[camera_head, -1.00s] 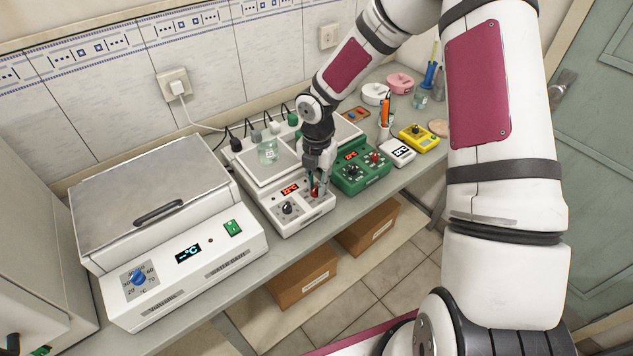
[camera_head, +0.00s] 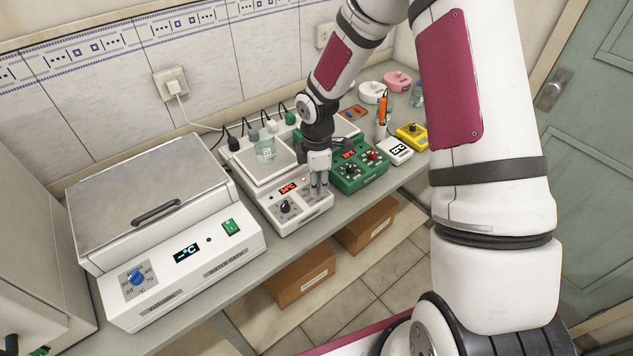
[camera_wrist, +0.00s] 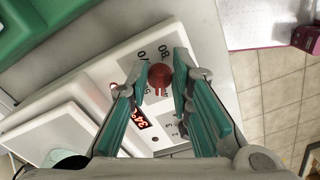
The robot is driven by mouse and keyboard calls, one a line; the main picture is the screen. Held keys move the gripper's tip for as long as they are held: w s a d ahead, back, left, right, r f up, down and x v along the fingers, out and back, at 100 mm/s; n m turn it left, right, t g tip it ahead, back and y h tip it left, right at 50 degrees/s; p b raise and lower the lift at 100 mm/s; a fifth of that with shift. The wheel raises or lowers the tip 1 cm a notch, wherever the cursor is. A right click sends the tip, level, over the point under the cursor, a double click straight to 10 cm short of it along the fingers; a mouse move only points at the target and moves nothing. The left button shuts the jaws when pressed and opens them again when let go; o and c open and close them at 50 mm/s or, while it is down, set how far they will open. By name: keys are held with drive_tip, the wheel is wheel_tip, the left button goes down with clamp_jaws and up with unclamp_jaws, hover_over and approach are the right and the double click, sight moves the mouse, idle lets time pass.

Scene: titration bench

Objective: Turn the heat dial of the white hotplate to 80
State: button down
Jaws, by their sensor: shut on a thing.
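The white hotplate (camera_head: 297,222) stands mid-bench, with a black dial (camera_head: 285,206) on the left of its front panel and a lit red display (camera_head: 287,188). In the wrist view the display (camera_wrist: 140,119) seems to read 34 °C. The red dial (camera_wrist: 159,75), with printed numbers around it, sits between my fingertips. My gripper (camera_wrist: 160,82) is shut on this dial, pointing down at the panel. In the head view my gripper (camera_head: 318,185) hides most of the dial. Its exact pointer setting cannot be read.
A green hotplate (camera_head: 358,178) is close on the right, and a water bath (camera_head: 185,255) is on the left. A white device (camera_head: 396,151) and a yellow one (camera_head: 412,136) stand farther right.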

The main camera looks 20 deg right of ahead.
drive_tip(key=m, duration=0.4)
drive_tip(key=shift+s+a+m, duration=0.15)
drive_tip(key=shift+m, duration=0.15)
drive_tip(key=m, duration=0.5)
drive_tip(key=shift+s+a, duration=0.15)
drive_tip(key=m, duration=0.5)
drive_tip(key=shift+s+a, duration=0.1)
drive_tip(key=shift+a, duration=0.1)
drive_tip(key=m, duration=0.4)
drive_tip(key=shift+a+m, duration=0.15)
drive_tip(key=shift+m, duration=0.15)
drive_tip(key=m, duration=0.6)
drive_tip(key=shift+a, duration=0.25)
drive_tip(key=m, duration=0.5)
drive_tip(key=shift+w+a+m, duration=0.1)
drive_tip(key=shift+w+m, duration=0.3)
drive_tip(key=m, duration=0.6)
drive_tip(key=shift+w, duration=0.25)
drive_tip(key=shift+m, duration=0.4)
